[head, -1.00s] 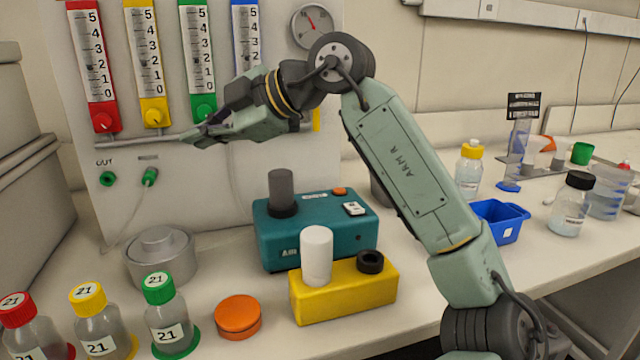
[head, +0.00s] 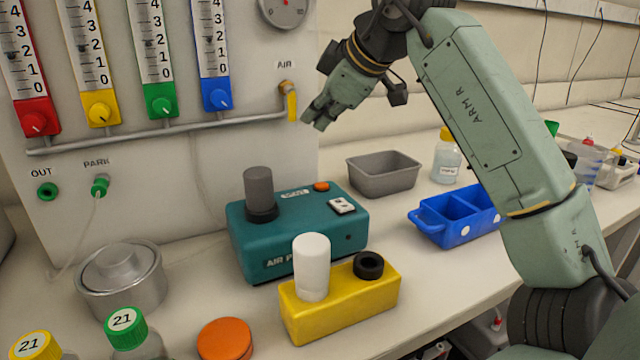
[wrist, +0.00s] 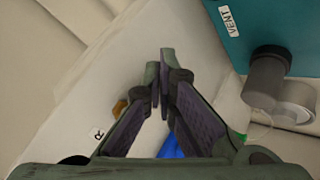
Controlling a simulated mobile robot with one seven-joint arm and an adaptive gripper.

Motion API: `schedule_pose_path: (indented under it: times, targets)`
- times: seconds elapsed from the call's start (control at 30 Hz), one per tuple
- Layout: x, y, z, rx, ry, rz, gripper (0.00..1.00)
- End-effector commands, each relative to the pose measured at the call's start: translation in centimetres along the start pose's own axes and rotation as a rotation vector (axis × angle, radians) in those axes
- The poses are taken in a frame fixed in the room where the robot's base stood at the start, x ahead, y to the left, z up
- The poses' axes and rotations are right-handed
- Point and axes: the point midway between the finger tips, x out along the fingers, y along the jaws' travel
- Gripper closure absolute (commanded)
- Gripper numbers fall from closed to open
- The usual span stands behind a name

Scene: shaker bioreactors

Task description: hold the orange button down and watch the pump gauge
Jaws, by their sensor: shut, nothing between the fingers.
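The orange button (head: 321,186) is on top of the teal air pump box (head: 295,240), at its back right, beside a white switch. It does not show in the wrist view, where part of the teal box (wrist: 285,25) with a VENT label fills the top right. A round wall gauge (head: 285,10) is cut off by the top edge, so its reading is not clear. My gripper (head: 308,123) is above and behind the button, apart from it, near the yellow valve handle. In the wrist view its fingers (wrist: 160,62) are shut and empty.
A grey cylinder (head: 259,190) stands on the pump box. A yellow block (head: 340,305) with a white cylinder (head: 312,265) is in front. The yellow valve handle (head: 292,105) is on the wall panel. A grey tray (head: 384,175) and a blue bin (head: 455,232) lie to the right.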

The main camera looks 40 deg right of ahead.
Motion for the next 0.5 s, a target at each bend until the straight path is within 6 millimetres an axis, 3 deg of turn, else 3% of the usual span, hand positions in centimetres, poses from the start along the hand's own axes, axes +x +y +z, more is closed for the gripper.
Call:
schedule_pose_path:
  times: [0.27,0.5]
  targets:
    - [0.6,-0.5,0.4,-0.001,0.002,-0.001,1.0]
    - [2.5,-1.8,1.7,-0.001,0.003,-0.001,1.0]
